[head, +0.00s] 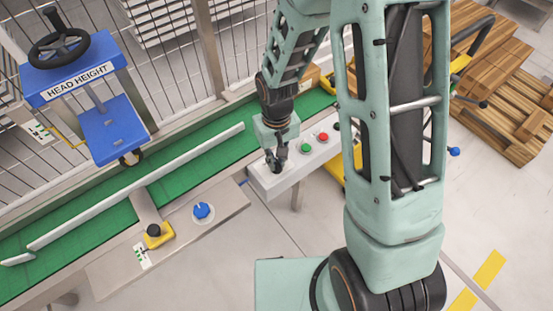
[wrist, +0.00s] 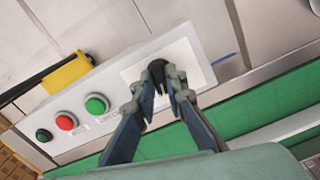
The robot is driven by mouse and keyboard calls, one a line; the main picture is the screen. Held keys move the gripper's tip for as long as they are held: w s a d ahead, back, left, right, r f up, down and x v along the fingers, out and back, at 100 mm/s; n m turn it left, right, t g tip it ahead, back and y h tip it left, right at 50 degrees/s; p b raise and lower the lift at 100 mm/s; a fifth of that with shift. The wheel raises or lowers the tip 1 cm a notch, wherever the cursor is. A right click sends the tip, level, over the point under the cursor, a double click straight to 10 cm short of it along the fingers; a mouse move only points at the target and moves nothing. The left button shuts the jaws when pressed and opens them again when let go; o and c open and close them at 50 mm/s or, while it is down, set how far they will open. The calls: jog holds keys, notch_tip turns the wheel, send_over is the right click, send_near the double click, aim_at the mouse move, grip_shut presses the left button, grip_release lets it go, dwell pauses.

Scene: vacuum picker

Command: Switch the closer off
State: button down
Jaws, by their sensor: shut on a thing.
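A pale control box (head: 268,182) stands beside the green conveyor and also shows in the wrist view (wrist: 202,68). A dark switch knob (wrist: 157,68) sits on the light plate at one end of the box. My gripper (head: 276,163) is at that end of the box, and in the wrist view its two fingertips (wrist: 163,84) are closed around the knob. The fingers partly hide the knob, so its turned position cannot be told. Which control is named the closer cannot be read.
On the same box are a green button (wrist: 96,104), a red button (wrist: 66,121) and a dark button (wrist: 43,135). A blue knob (head: 203,211) and a black knob on a yellow base (head: 155,234) are at left. A blue "HEAD HEIGHT" stand (head: 110,128) is beyond the conveyor (head: 88,217).

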aim_at(277, 163)
jog(key=n, duration=0.4)
jog(key=shift+r, duration=0.1)
jog(key=shift+n+p, duration=0.5)
jog(key=shift+n, duration=1)
jog(key=c, duration=2)
grip_release()
jog(key=shift+o, duration=0.2)
notch_tip(277, 163, up, 12)
jog(key=shift+w, duration=0.1)
